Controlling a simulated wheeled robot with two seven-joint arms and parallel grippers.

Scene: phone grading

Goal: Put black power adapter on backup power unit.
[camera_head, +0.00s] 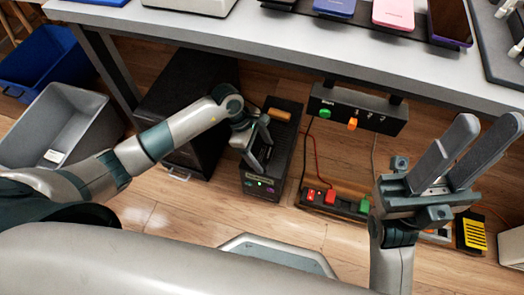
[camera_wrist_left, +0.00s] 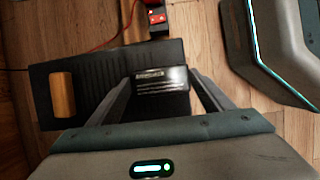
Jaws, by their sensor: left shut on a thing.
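The backup power unit (camera_head: 285,130) is a black ribbed box on the floor below the table, with a wooden handle and a green light on its front. It also shows in the left wrist view (camera_wrist_left: 100,65). My left gripper (camera_head: 258,158) is over its top, pointing down. In the left wrist view it is shut on the black power adapter (camera_wrist_left: 162,98), a dark block with a white-printed label. Whether the adapter touches the unit's top I cannot tell. In the head view the adapter is hard to make out between the fingers. My right gripper (camera_head: 488,122) is raised, open and empty.
A black cabinet (camera_head: 185,95) stands left of the unit. A power strip (camera_head: 345,203) with red switches lies to its right. A control panel (camera_head: 357,108) hangs under the table edge (camera_head: 300,50). Grey (camera_head: 60,125) and blue (camera_head: 45,60) bins stand at the left.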

